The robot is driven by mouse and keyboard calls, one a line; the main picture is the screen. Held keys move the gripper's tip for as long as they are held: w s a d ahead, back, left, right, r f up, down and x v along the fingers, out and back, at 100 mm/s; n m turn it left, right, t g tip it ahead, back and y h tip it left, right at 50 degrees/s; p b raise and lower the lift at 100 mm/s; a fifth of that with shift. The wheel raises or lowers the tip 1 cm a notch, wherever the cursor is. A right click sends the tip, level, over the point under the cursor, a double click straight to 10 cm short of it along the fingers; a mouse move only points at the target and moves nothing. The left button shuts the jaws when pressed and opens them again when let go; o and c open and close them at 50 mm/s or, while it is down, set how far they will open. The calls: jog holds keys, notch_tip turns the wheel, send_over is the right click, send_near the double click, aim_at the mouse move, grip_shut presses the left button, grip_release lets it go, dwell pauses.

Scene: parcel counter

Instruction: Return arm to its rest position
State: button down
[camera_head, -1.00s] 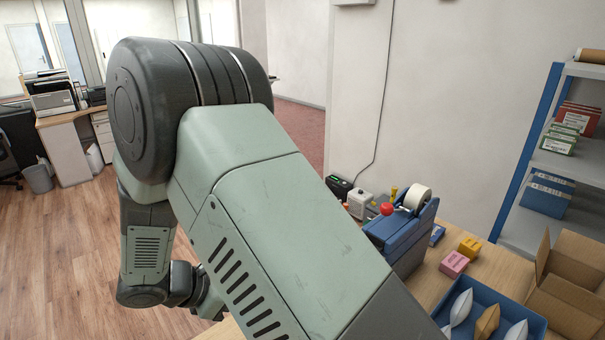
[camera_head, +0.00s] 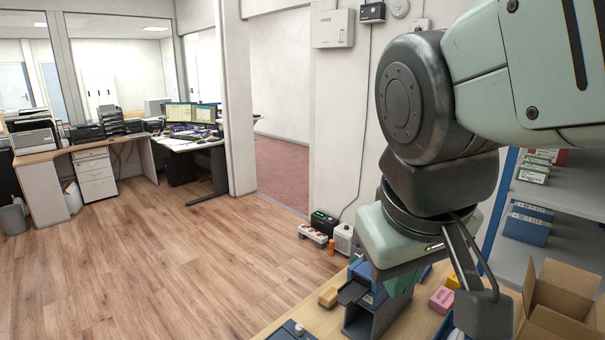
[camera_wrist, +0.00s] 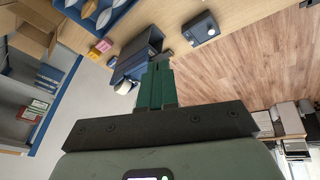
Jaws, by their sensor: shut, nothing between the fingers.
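My gripper (camera_wrist: 160,68) shows in the wrist view as two dark green fingers pressed together, with nothing between them. In that view the fingers overlap the blue tape dispenser (camera_wrist: 133,62) in the picture; I cannot tell the distance, but no contact shows. In the head view my arm fills the upper right, its wrist in front of the counter (camera_head: 320,318) and shelf. My fingers are hard to make out there.
A blue device with a knob (camera_wrist: 201,28) stands near the counter edge. Pink (camera_head: 442,299) and yellow (camera_head: 453,281) blocks and an open cardboard box (camera_head: 565,285) are at right. A shelf (camera_head: 560,262) stands behind. The wooden floor (camera_head: 150,260) at left is clear.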

jog(key=s+m, duration=0.1)
jog(key=s+r+m+t, duration=0.1)
jog(key=s, duration=0.1)
jog(key=shift+s+d+r+m+y, duration=0.1)
jog(key=shift+d+r+m+y, duration=0.05)
jog(key=shift+d+m+y, duration=0.25)
jog(key=c, duration=1.8)
grip_release()
